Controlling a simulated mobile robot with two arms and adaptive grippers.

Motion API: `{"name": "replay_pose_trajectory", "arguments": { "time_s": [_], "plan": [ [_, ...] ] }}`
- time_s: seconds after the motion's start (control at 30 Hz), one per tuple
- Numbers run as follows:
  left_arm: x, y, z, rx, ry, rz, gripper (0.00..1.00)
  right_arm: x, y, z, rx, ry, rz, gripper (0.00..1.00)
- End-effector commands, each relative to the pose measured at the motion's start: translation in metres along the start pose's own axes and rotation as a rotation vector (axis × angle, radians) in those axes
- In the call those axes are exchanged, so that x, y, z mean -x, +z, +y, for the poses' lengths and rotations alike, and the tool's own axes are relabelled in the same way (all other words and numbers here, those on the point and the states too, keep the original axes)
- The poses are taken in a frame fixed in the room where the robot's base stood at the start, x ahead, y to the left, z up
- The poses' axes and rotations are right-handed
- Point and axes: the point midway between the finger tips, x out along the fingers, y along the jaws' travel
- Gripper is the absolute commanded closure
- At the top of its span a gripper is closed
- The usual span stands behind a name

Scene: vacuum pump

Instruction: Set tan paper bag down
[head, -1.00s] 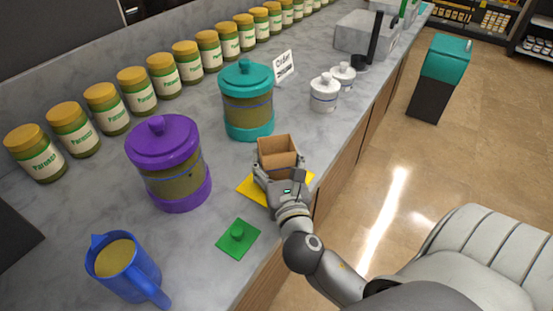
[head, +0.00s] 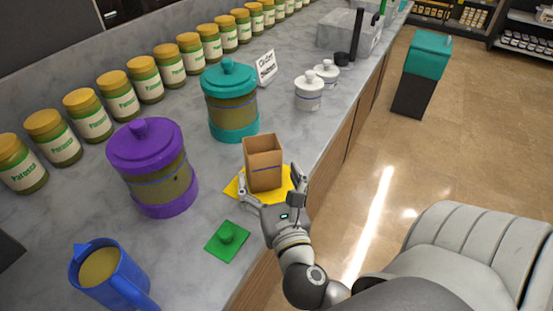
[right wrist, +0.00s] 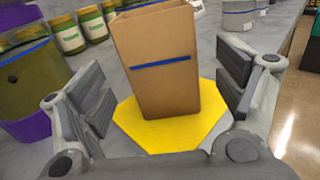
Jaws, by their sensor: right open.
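The tan paper bag (head: 263,164) stands upright on the yellow mat (head: 232,187) near the counter's front edge. It is open at the top, with a blue line across its side. My right gripper (head: 272,187) is open, with one finger on each side of the bag. In the right wrist view, the bag (right wrist: 158,85) stands on the yellow mat (right wrist: 165,135) between the spread finger pads (right wrist: 165,95), with gaps on both sides. My left gripper is not in view.
A purple-lidded jar (head: 152,170) and a teal-lidded jar (head: 231,101) stand behind the bag. White pots (head: 309,92) stand further right. Several Parusol-like labelled jars line the back.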

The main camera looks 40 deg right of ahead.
Motion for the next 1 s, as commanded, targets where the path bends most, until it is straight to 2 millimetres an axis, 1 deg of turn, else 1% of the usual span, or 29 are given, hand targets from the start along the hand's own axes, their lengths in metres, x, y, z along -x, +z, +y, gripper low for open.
{"name": "replay_pose_trajectory", "arguments": {
  "time_s": [0.03, 0.17, 0.23, 0.4, 0.6, 1.0],
  "plan": [
    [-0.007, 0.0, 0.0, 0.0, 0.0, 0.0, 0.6, 0.011, -0.005, 0.0, -0.001, 0.001, 0.005, 0.12],
    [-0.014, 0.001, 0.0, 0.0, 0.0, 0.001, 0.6, 0.032, -0.004, 0.0, -0.001, 0.0, 0.003, 0.12],
    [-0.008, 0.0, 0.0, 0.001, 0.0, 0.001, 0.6, 0.04, 0.0, 0.0, 0.002, -0.001, 0.004, 0.12],
    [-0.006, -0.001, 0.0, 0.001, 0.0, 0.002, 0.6, 0.054, 0.0, 0.0, 0.001, -0.002, 0.002, 0.12],
    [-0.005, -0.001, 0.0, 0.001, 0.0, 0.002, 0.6, 0.059, 0.0, 0.0, 0.0, 0.0, 0.0, 0.12],
    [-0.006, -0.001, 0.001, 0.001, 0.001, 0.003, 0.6, 0.059, 0.0, 0.0, 0.0, 0.0, -0.001, 0.12]
  ]
}}
